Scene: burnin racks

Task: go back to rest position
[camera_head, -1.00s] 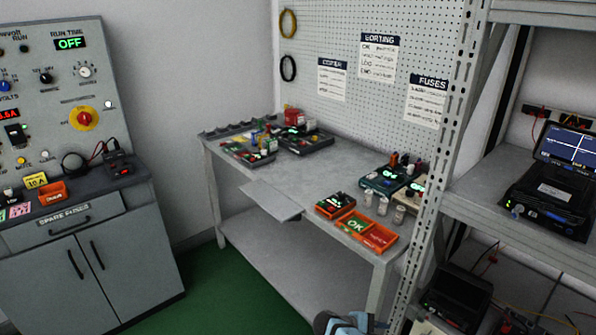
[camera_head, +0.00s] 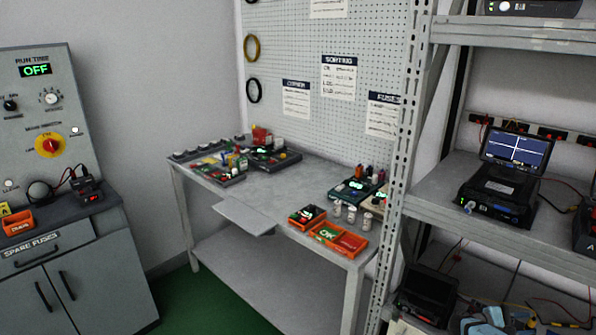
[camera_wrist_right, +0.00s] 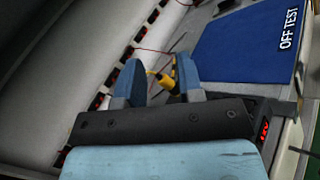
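My right gripper (camera_head: 482,322) shows at the bottom edge of the head view, low in front of the metal shelf rack, mostly cut off by the frame. In the right wrist view its two blue fingers (camera_wrist_right: 158,62) stand apart with a gap between them. A yellow plug-like piece (camera_wrist_right: 161,78) on a thin lead shows in the gap, seemingly behind the fingers; I see no grip on it. My left gripper is in neither view.
A metal rack (camera_head: 525,215) with instruments stands at right. A workbench (camera_head: 300,240) with orange bins (camera_head: 350,243) is in the middle, a grey test cabinet (camera_head: 88,290) at left. Green floor (camera_head: 195,300) is clear between them. A blue mat (camera_wrist_right: 245,45) shows in the wrist view.

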